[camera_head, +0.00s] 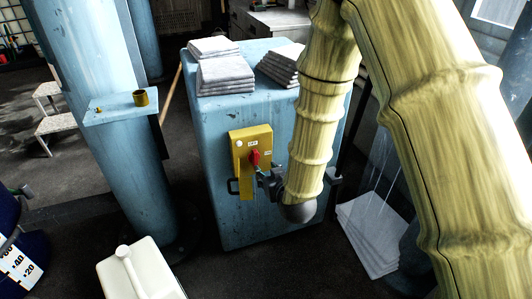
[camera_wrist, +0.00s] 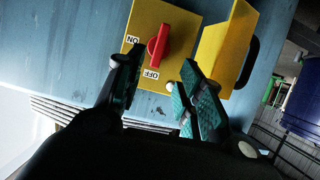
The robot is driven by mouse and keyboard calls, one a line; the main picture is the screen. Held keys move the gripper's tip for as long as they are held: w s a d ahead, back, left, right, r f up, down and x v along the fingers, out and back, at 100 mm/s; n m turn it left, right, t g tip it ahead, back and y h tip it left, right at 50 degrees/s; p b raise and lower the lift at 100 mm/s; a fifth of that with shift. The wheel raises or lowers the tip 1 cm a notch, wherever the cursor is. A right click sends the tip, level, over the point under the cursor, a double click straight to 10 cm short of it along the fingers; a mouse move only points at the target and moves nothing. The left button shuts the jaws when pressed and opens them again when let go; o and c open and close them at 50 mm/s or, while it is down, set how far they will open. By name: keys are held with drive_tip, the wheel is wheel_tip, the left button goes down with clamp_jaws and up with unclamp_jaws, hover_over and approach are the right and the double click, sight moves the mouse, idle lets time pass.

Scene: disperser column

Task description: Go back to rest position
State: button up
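A yellow switch box (camera_head: 241,160) with a red rotary handle (camera_head: 254,158) is on the front of a blue cabinet (camera_head: 225,115). In the wrist view the box (camera_wrist: 182,22) carries ON and OFF labels, and the lower end of the red handle (camera_wrist: 158,45) points toward OFF. A yellow flap (camera_wrist: 228,45) stands out beside it. My gripper (camera_head: 268,180) is just right of and below the handle, close to the box. In the wrist view my gripper (camera_wrist: 152,88) shows its two fingers apart, with nothing between them. The handle is clear of the fingers.
A blue column with a small shelf (camera_head: 122,108) stands left of the cabinet. Folded grey stacks (camera_head: 225,75) lie on the cabinet top. A white canister (camera_head: 140,270) is at the front left. Dark floor is open between.

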drive_tip(key=s+d+f+m+g+h+p, duration=0.2)
drive_tip(key=s+d+f+g+p, duration=0.2)
drive_tip(key=s+d+f, duration=0.45)
drive_tip(key=s+d+f+g+p, duration=0.2)
drive_tip(key=s+d+f+g, duration=0.1)
drive_tip(key=s, duration=0.7)
drive_tip(key=s+d+f+m+g+h+p, duration=0.1)
drive_tip(key=s+d+f+g, duration=0.2)
drive_tip(key=s, duration=0.8)
drive_tip(key=s+d+f+m+g+h+p, duration=0.1)
drive_tip(key=s+d+f, duration=0.4)
drive_tip(key=s, duration=0.6)
drive_tip(key=shift+s+d+f+g+p, duration=0.2)
drive_tip(key=shift+d+f+g+p, duration=0.15)
drive_tip(key=shift+f+g+p, duration=0.5)
drive_tip(key=shift+r, duration=0.15)
